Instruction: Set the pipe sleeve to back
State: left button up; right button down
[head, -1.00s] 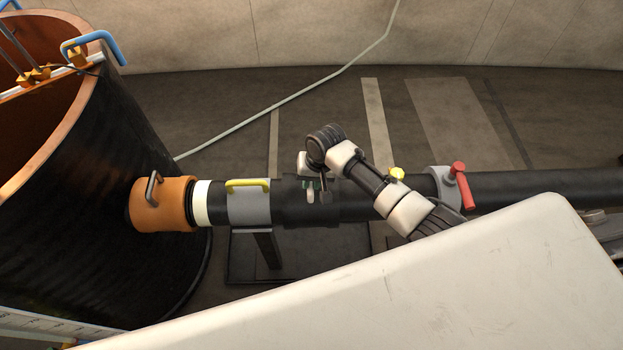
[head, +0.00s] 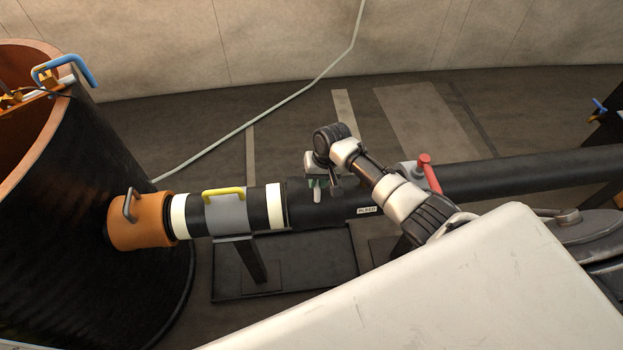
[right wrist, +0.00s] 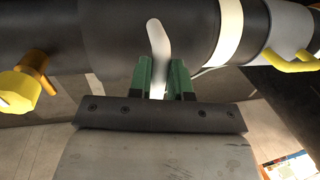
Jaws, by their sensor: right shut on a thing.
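The pipe sleeve (head: 302,214), a thicker black section with a small label, lies around the dark pipe (head: 530,176) in mid-view. A white band (head: 276,205) shows on the pipe just left of the sleeve. My right gripper (head: 319,187) is at the sleeve's upper side. In the right wrist view its green fingers (right wrist: 165,76) are shut on the sleeve's white handle (right wrist: 156,38), whose tip sticks out beyond them. My forearm hides part of the sleeve's right end. My left gripper is not in view.
A grey clamp (head: 229,218) with a yellow handle and another white band (head: 180,216) sit left of the sleeve. An orange collar (head: 150,233) joins the big black tank (head: 70,240). A red-handled clamp (head: 428,174) is to the right. A yellow knob (right wrist: 17,92) shows in the right wrist view.

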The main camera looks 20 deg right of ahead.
jog(key=shift+d, duration=0.2)
jog(key=c, duration=1.3)
grip_release()
jog(key=shift+s, duration=0.1)
jog(key=shift+o, duration=1.1)
jog(key=shift+d, duration=0.1)
jog(key=shift+r, duration=0.15)
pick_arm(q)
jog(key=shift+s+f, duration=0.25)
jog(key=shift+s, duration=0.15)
pick_arm(e)
jog(key=r, duration=0.3)
jog(key=d+r, duration=0.1)
jog(key=r, duration=0.3)
jog(key=d+r, duration=0.1)
jog(key=r, duration=0.2)
jog(key=shift+s+r, duration=0.15)
jog(key=shift+s, duration=0.2)
